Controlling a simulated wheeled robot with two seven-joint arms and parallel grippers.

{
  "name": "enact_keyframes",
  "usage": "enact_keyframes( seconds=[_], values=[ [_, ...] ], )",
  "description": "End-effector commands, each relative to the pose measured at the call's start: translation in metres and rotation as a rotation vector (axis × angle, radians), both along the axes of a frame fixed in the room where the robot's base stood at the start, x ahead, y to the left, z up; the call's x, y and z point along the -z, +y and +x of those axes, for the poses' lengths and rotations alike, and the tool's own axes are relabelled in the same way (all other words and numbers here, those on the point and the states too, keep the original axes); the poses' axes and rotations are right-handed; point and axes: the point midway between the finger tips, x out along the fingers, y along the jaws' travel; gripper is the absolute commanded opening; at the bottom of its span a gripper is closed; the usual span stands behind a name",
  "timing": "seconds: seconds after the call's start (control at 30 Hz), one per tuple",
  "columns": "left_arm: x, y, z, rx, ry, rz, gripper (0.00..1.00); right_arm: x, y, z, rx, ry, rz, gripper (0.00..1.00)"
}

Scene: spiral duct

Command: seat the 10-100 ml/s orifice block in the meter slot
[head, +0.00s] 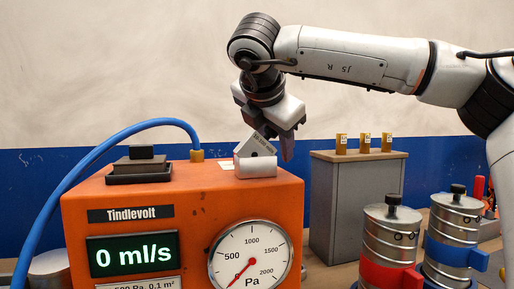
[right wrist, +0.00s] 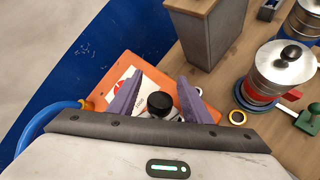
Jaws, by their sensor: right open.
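An orange meter (head: 180,205) stands at the left front, its display reading 0 ml/s. A small grey block (head: 257,145) with tiny print sits tilted on top of a short white cylinder (head: 256,167) at the meter's top right. The print is too small to read, so I cannot tell whether it is the 10-100 ml/s block. My right gripper (head: 277,142) is open just above and beside the grey block. In the right wrist view, a black round knob (right wrist: 160,103) shows between its spread purple fingers. The meter slot is not clearly visible. My left gripper is not in view.
A grey cabinet (head: 340,210) with several small brass pieces on top stands right of the meter. Banded metal canisters (head: 390,235) stand at the front right. A blue hose (head: 110,142) arcs over the meter's left. A black knobbed block (head: 140,168) sits on the meter's top left.

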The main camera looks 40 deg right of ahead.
Motion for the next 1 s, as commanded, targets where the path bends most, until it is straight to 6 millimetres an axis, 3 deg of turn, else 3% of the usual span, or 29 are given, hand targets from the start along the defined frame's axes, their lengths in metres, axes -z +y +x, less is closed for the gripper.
enact_keyframes(
  seconds=[0.1, 0.37, 0.7, 1.0],
  values=[
    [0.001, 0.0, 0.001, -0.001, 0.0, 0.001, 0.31, 0.0, 0.0, 0.0, 0.0, 0.0, 0.0, 0.45],
    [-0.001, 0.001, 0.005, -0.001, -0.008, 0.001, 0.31, 0.0, 0.0, 0.0, 0.0, 0.0, 0.0, 0.01],
    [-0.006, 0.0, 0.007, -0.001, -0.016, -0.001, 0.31, -0.007, 0.0, 0.0, 0.001, -0.003, -0.001, 0.0],
    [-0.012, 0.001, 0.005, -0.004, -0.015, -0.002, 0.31, -0.064, 0.0, 0.0, 0.003, -0.006, -0.001, 0.0]
  ],
)
